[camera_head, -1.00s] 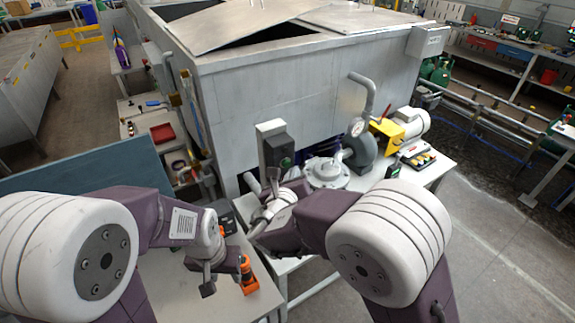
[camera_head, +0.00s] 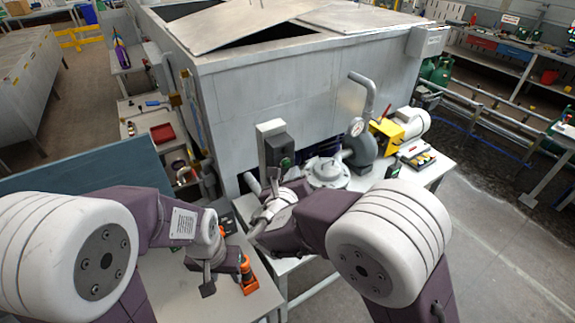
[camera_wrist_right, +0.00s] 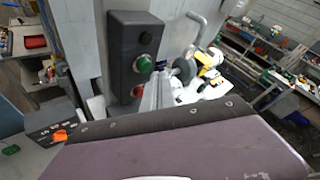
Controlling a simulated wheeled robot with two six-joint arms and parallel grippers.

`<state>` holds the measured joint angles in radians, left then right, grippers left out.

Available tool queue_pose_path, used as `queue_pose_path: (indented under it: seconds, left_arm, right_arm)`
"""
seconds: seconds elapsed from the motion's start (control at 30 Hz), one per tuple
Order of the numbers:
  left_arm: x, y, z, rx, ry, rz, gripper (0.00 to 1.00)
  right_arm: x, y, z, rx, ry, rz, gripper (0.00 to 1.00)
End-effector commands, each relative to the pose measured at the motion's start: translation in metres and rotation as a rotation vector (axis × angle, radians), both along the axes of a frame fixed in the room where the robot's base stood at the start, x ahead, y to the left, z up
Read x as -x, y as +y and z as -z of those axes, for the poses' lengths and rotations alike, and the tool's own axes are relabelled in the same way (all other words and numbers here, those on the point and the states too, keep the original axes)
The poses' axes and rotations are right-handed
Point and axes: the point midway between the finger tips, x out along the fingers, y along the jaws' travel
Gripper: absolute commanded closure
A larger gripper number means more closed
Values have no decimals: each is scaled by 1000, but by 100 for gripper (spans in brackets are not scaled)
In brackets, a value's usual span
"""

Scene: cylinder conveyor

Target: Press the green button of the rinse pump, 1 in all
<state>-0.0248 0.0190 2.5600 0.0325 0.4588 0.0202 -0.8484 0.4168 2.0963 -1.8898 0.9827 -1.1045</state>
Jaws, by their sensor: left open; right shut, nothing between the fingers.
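The pump's dark control box (camera_head: 277,149) is fixed upright on a grey post in front of the big metal tank. Its green button (camera_head: 286,163) faces right in the head view. In the right wrist view the box (camera_wrist_right: 120,48) shows the green button (camera_wrist_right: 144,64) above a red button (camera_wrist_right: 137,91). My right gripper (camera_head: 275,180) is shut and empty, just below the box. In the wrist view its grey tip stands close beside the green button; contact cannot be told. My left gripper (camera_head: 225,277) is open over the front table, away from the box.
An orange and black object (camera_head: 247,277) stands beside my left gripper on the table (camera_head: 185,297). A round metal pump part (camera_head: 327,173), a pipe with gauge (camera_head: 356,127) and a yellow-and-white motor (camera_head: 405,124) sit right of the box.

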Motion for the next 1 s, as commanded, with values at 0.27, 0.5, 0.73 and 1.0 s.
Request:
queue_pose_path:
  seconds: [0.27,0.5,0.73,1.0]
  left_arm:
    - [0,0,0,0,0,0,56]
    - [0,0,0,0,0,0,56]
    - [0,0,-1,0,0,0,56]
    - [0,0,-1,0,0,0,56]
  right_arm:
    - [-5,4,0,-1,0,0,100]
    - [-7,5,0,0,0,0,100]
    - [-7,5,0,0,0,0,100]
    - [-10,7,0,0,0,0,100]
